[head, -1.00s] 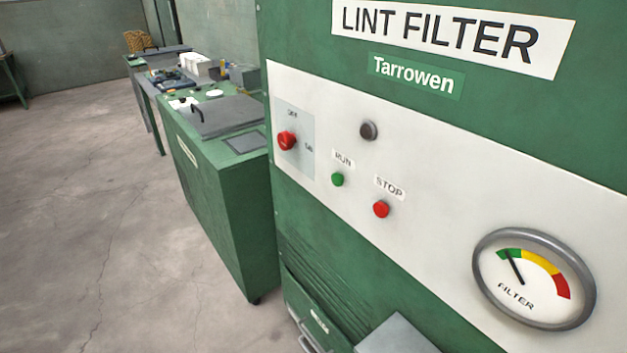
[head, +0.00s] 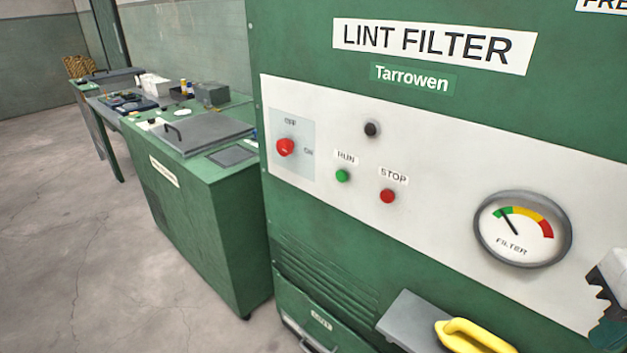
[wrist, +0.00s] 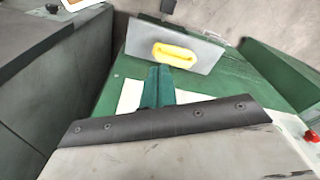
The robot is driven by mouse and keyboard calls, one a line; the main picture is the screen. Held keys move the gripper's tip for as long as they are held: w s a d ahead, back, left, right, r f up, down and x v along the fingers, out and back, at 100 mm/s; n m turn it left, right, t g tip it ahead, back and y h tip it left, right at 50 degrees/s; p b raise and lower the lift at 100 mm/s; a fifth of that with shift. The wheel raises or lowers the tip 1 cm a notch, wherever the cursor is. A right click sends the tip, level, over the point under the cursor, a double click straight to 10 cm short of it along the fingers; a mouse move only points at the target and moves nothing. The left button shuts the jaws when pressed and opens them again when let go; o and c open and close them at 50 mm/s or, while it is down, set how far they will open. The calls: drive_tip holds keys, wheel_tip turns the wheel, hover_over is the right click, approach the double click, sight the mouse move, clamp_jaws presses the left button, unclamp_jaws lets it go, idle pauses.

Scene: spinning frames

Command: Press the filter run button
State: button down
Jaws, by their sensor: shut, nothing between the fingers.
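The green run button (head: 342,176) sits under a RUN label on the white panel of the lint filter (head: 420,110). The red stop button (head: 388,196) is to its right and slightly lower. My gripper (wrist: 160,72) is shut and empty in the wrist view, its green fingers pointing toward the grey shelf. In the head view, part of my gripper (head: 608,332) shows at the lower right edge, well right of and below the run button. The run button cannot be made out in the wrist view.
A red OFF/ON knob (head: 285,147) and a dark round lamp (head: 372,130) are near the buttons. A filter gauge (head: 522,229) is at the right. A grey shelf (head: 408,318) with a yellow handled item (head: 475,335) juts out below. Green benches stand left; open floor lies beyond.

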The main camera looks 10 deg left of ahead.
drive_tip(key=n+t+y, duration=0.5)
drive_tip(key=n+t, duration=0.5)
approach(342, 176)
wheel_tip(342, 176, down, 2)
drive_tip(key=s+a, duration=0.2)
drive_tip(key=s+a+f+n+t, duration=0.1)
drive_tip(key=a+f+n+t, duration=0.1)
drive_tip(key=a+t, duration=0.3)
drive_tip(key=a+f, duration=0.1)
drive_tip(key=a, duration=0.1)
drive_tip(key=shift+s+a+n+h, duration=0.3)
drive_tip(key=shift+a+n, duration=0.05)
drive_tip(key=shift+n, duration=0.05)
drive_tip(key=shift+f, duration=0.1)
drive_tip(key=w+d, duration=0.4)
drive_tip(key=w, duration=0.3)
drive_tip(key=shift+w+d, duration=0.25)
drive_tip(key=shift+w, duration=0.05)
drive_tip(key=shift+w+d, duration=0.1)
drive_tip(key=shift+w, duration=0.05)
